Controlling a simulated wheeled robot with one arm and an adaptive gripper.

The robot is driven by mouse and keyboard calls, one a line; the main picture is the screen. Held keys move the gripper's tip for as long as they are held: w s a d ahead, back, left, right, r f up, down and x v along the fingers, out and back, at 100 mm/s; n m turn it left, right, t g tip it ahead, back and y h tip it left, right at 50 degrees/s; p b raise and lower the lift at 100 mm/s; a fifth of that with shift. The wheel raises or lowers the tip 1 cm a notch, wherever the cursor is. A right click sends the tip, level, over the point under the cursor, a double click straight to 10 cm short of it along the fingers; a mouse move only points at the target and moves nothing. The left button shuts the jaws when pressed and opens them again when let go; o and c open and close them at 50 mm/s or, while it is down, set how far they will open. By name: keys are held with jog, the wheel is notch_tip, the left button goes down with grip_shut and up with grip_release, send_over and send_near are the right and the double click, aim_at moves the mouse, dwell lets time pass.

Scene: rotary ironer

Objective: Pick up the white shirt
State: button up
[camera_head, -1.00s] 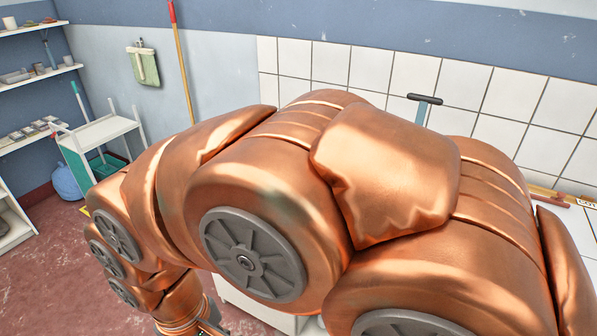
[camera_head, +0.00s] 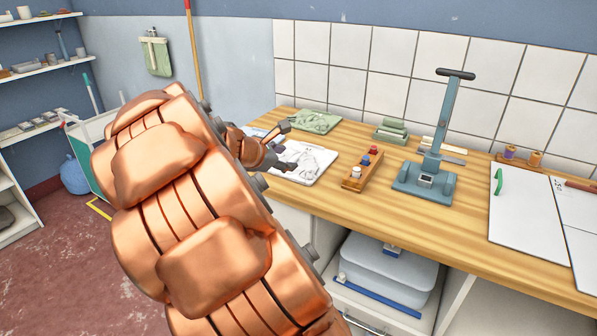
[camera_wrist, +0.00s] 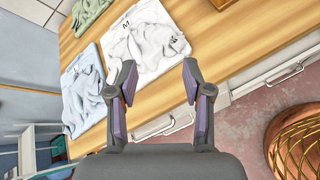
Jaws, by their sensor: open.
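The white shirt (camera_wrist: 148,42) lies crumpled on a white board marked M (camera_wrist: 140,77) near the counter's front edge. In the head view the white shirt (camera_head: 312,157) is to the right of my gripper (camera_head: 283,147), which partly covers the board. In the wrist view my gripper (camera_wrist: 159,82) has its fingers spread wide with nothing between them. The fingertips appear over the board's near edge, and the shirt is beyond them. I cannot tell the height of the fingers above the board.
A light blue garment (camera_wrist: 82,96) lies left of the white shirt, and a green one (camera_head: 314,121) lies behind. A wooden tray with small spools (camera_head: 361,168) and a blue-grey press (camera_head: 427,175) stand to the right. Drawer handles (camera_wrist: 153,131) line the counter front.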

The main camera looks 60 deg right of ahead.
aim_at(298, 153)
jog(key=w+d+f+n+b, duration=0.1)
jog(key=w+d+f+n, duration=0.1)
jog(key=d, duration=0.1)
jog(key=w+d+f+n+t+h+b, duration=0.1)
jog(key=w+d+f+n, duration=0.1)
jog(key=d+n, duration=0.1)
jog(key=w+d+f+n+b, duration=0.1)
jog(key=d+f+n, duration=0.1)
jog(key=d, duration=0.1)
jog(key=shift+w+d+f+n+h, duration=0.1)
jog(key=shift+w+d+n+h, duration=0.2)
jog(key=shift+w+d+n, duration=0.1)
jog(key=shift+w+d+f+t, duration=0.1)
jog(key=shift+d+f+t, duration=0.05)
jog(key=shift+d, duration=0.35)
jog(key=shift+d+f+t, duration=0.15)
jog(key=shift+d, duration=0.3)
jog(key=shift+w+x, duration=0.15)
jog(key=shift+x, duration=1.2)
jog(key=shift+w+x, duration=0.1)
jog(key=shift+x, duration=1.25)
jog(key=shift+c, duration=0.3)
grip_shut()
